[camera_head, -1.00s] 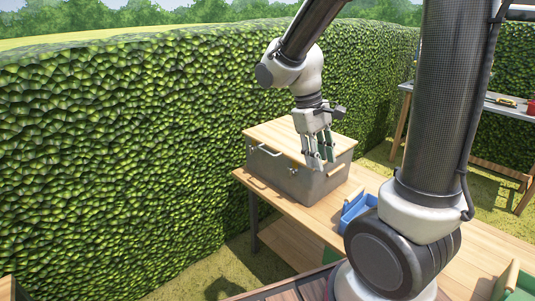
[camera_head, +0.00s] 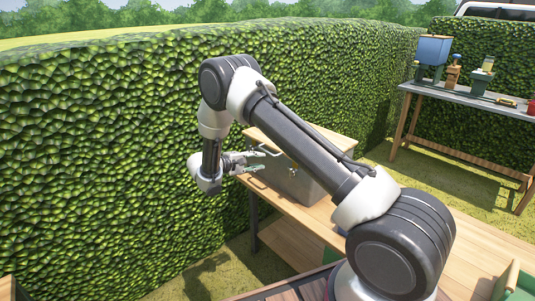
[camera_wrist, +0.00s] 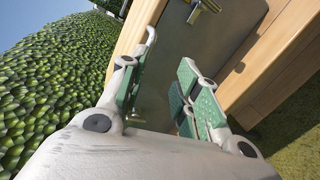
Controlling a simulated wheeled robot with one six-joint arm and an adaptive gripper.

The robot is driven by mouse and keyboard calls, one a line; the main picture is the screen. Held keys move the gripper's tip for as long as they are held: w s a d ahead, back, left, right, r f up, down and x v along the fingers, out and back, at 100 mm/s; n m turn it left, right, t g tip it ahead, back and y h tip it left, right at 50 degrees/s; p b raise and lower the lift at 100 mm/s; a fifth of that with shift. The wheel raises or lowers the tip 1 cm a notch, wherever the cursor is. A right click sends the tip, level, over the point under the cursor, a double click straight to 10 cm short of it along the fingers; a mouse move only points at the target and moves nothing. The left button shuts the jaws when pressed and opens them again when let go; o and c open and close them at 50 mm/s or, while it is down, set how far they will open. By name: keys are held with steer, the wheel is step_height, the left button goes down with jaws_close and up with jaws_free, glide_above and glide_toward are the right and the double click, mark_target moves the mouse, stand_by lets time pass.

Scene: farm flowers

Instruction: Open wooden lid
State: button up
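A grey metal box (camera_head: 300,184) with a flat wooden lid (camera_head: 318,142) stands on the far end of a wooden workbench. The lid is closed, partly hidden behind my arm. A pale metal handle (camera_head: 268,150) sticks out from the lid's front edge. My gripper (camera_head: 257,161) is sideways at the box's left front, its fingers pointing at the handle. In the wrist view, my gripper (camera_wrist: 157,80) is open. The handle (camera_wrist: 149,42) shows just beyond the left finger, not clearly between the fingers. The lid's edge (camera_wrist: 131,32) and box wall (camera_wrist: 205,45) lie ahead.
A metal latch (camera_wrist: 207,7) is on the box front. The workbench (camera_head: 295,222) runs toward the lower right. A tall hedge (camera_head: 100,150) stands close behind my gripper and the box. Another table (camera_head: 460,97) with several items stands at the far right.

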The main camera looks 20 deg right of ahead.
mark_target(266, 152)
steer(key=w+d, duration=0.1)
steer(key=d, duration=0.1)
steer(key=w+d+m, duration=0.1)
steer(key=w+d, duration=0.1)
steer(key=w+d+m+t, duration=0.1)
steer(key=d, duration=0.1)
steer(key=shift+w+d+r, duration=0.1)
steer(key=shift+w+d, duration=0.05)
stand_by(0.3)
jaws_close()
